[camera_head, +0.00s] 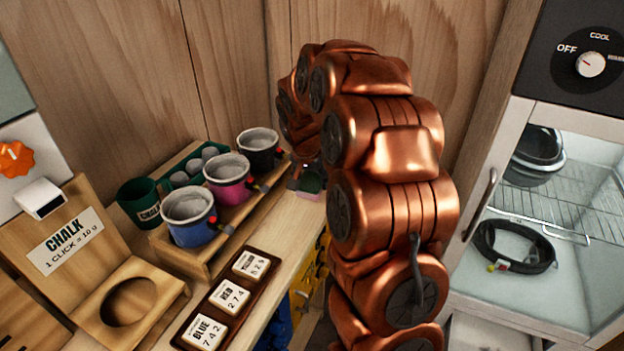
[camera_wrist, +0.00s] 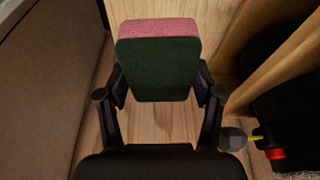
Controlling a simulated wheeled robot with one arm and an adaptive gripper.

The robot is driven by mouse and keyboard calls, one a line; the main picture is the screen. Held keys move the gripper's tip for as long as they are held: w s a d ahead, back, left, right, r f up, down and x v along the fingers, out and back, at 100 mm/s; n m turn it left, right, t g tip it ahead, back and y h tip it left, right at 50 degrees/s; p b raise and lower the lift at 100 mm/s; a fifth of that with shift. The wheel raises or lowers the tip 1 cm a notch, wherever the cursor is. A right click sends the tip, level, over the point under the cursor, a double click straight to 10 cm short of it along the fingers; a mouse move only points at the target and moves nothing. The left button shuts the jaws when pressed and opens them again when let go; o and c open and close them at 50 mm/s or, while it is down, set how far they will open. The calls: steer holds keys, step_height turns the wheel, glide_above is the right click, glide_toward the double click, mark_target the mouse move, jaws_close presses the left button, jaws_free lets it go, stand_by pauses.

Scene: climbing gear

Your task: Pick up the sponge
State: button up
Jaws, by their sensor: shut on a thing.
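The sponge (camera_wrist: 158,66) is a small block with a dark green face and a pink layer along its far edge. In the wrist view it sits between the two fingers of my gripper (camera_wrist: 160,88), which is shut on it from both sides. My copper arm covers much of that area, and most of my gripper is hidden there. I cannot tell whether the sponge touches the counter.
A wooden rack (camera_head: 180,252) with blue, pink and black chalk bags stands left of the sponge. A green mug (camera_head: 140,200), a chalk stand (camera_head: 75,235) and a tray of number tiles (camera_head: 185,335) are nearby. A glass-fronted cabinet (camera_head: 560,285) stands on the right.

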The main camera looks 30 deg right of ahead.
steer(key=s+a+b, duration=0.1)
steer(key=s+a, duration=0.1)
steer(key=s, duration=0.1)
steer(key=s+a+r+b, duration=0.1)
steer(key=s+a, duration=0.2)
steer(key=s, duration=0.1)
steer(key=s+a+b, duration=0.2)
steer(key=s+a, duration=0.1)
steer(key=s, duration=0.1)
steer(key=shift+r, duration=0.15)
